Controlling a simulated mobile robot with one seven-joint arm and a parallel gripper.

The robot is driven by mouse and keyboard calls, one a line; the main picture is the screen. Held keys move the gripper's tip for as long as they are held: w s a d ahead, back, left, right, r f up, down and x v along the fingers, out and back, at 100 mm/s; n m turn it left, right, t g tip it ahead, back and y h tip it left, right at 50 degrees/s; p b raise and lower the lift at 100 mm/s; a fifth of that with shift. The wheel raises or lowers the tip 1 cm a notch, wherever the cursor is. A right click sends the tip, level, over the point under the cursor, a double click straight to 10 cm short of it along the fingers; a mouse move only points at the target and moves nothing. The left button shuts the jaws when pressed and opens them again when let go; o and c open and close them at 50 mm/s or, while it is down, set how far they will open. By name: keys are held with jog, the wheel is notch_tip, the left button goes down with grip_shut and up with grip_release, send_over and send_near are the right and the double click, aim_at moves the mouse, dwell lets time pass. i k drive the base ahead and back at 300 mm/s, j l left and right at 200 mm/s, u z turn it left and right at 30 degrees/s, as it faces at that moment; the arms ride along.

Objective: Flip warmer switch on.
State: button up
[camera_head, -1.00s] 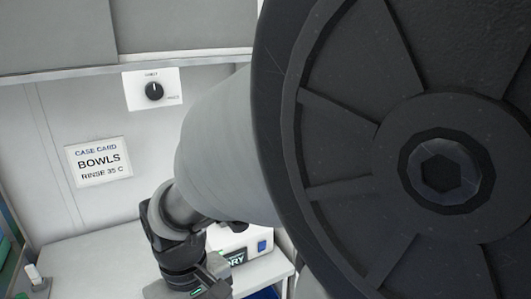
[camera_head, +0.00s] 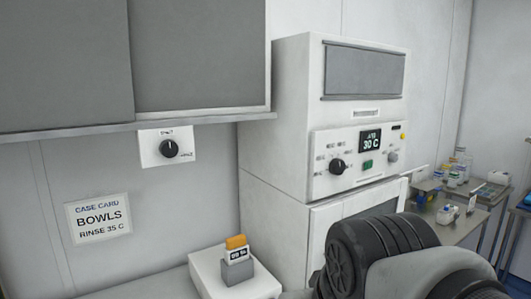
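A tall white cabinet (camera_head: 283,120) with a control panel stands right of centre and looks like the warmer. Its dark display (camera_head: 370,141) reads 30 C. A small green switch (camera_head: 367,165) sits below the display; I cannot tell its position. A black knob (camera_head: 337,166) is to the left of the switch. Parts of my arm fill the lower right, in front of the cabinet's lower door. My gripper is not in view.
A wall plate with a black dial (camera_head: 169,148) is under the grey wall cupboards. A card (camera_head: 99,218) reads "BOWLS RINSE 35 C". A white box (camera_head: 213,283) carries a grey holder with an orange-topped item (camera_head: 237,248). Steel tables with bottles (camera_head: 460,166) stand at right.

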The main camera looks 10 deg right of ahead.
aim_at(367, 165)
jog(key=k+z, duration=0.15)
jog(key=z, duration=0.65)
jog(key=i+l+u, duration=0.2)
jog(key=l+u, duration=0.2)
jog(key=i+l+u, duration=0.2)
jog(key=l+u, duration=0.2)
jog(key=i, duration=0.3)
